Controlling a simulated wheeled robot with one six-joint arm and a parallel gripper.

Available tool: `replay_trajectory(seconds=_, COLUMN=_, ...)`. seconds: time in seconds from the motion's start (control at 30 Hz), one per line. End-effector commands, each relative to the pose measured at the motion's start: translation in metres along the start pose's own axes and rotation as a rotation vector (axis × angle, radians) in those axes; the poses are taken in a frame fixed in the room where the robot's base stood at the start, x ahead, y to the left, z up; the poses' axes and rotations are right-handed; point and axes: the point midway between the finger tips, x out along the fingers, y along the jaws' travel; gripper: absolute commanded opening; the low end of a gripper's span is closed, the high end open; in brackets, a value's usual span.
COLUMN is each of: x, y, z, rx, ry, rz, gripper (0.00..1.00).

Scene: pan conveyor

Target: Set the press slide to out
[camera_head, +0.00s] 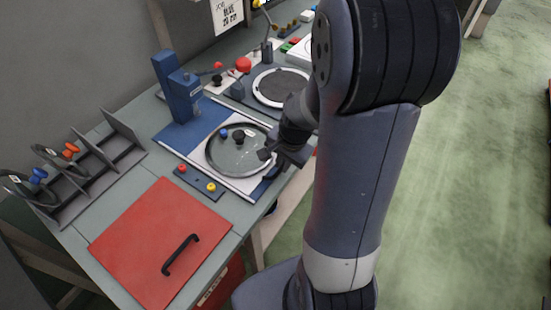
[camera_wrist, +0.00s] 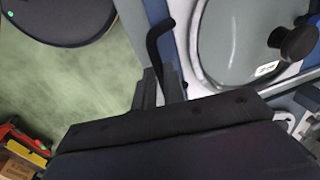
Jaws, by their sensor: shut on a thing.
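The press has a blue column (camera_head: 178,88) at the back of the bench. Its pale slide (camera_head: 256,184) lies on a blue base and carries a round pan with a lid (camera_head: 228,158), which sits in front of the column, towards the bench's front edge. The lid and its dark knob (camera_wrist: 295,42) also show in the wrist view. My gripper (camera_head: 268,154) is at the front side of the pan. In the wrist view my gripper (camera_wrist: 160,88) is shut on a black bent handle (camera_wrist: 158,42) beside the slide. The handle's lower end is hidden between the fingers.
A small panel with red and yellow buttons (camera_head: 198,179) is left of the slide. A red board with a black handle (camera_head: 155,235) lies nearer. A rack (camera_head: 100,160) stands at left. A dark round plate (camera_head: 280,87) is beyond the press. Green floor is open at right.

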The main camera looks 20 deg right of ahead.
Motion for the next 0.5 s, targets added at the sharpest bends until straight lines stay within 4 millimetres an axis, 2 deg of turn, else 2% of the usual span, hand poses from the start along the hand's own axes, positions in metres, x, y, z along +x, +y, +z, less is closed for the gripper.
replay_trajectory(seconds=0.17, x=-0.0001, y=0.0028, z=0.0001, rx=-0.002, ry=-0.001, rz=0.007, gripper=0.00)
replay_trajectory(seconds=0.2, x=-0.0001, y=0.0029, z=0.0002, rx=-0.002, ry=-0.001, rz=0.008, gripper=0.12)
replay_trajectory(seconds=0.43, x=0.0001, y=0.0023, z=0.0003, rx=-0.002, ry=-0.001, rz=0.007, gripper=0.31)
replay_trajectory(seconds=0.5, x=0.0002, y=0.0020, z=0.0003, rx=-0.002, ry=-0.001, rz=0.006, gripper=0.33)
